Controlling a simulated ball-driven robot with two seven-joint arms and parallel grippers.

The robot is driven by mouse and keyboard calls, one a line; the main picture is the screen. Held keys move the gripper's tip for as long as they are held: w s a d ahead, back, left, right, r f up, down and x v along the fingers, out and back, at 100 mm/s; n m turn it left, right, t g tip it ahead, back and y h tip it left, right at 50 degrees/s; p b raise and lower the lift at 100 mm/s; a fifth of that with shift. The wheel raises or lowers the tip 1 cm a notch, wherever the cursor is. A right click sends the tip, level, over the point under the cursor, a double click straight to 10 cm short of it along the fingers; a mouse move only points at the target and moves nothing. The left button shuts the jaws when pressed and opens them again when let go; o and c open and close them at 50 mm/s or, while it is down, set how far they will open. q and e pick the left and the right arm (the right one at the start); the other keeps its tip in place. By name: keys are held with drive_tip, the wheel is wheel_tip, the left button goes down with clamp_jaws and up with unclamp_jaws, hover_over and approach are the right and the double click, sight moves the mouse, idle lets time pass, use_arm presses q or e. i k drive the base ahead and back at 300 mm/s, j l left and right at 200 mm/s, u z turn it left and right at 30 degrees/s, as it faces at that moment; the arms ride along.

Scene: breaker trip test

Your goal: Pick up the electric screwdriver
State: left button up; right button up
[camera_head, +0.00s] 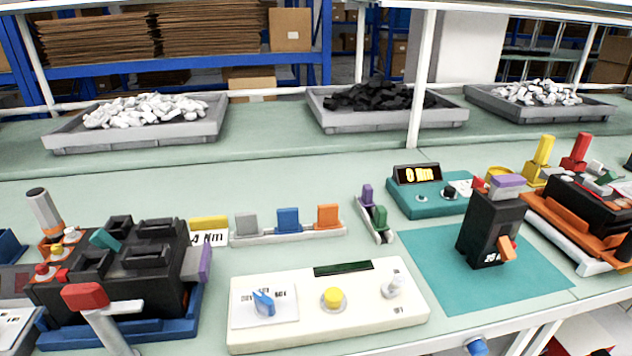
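I cannot clearly make out an electric screwdriver. An upright grey cylinder with a dark top (43,210) stands at the far left, behind the black fixture; I cannot tell whether it is the screwdriver. A black breaker-like block (487,230) with a purple top and an orange lever stands upright on the teal mat (430,268) at the right. A teal meter (428,196) with a display reading 0 Nm sits behind the mat. Neither of my grippers is in view.
A black fixture on a blue base (190,318) with a red-handled clamp (86,296) fills the left. A cream control panel (385,318) lies front centre. A rack of coloured blocks (336,232) is behind it. An orange-based fixture (550,220) stands right. Grey part trays (180,135) line the back.

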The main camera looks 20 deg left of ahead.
sight(38, 199)
drive_tip(key=u, duration=1.85)
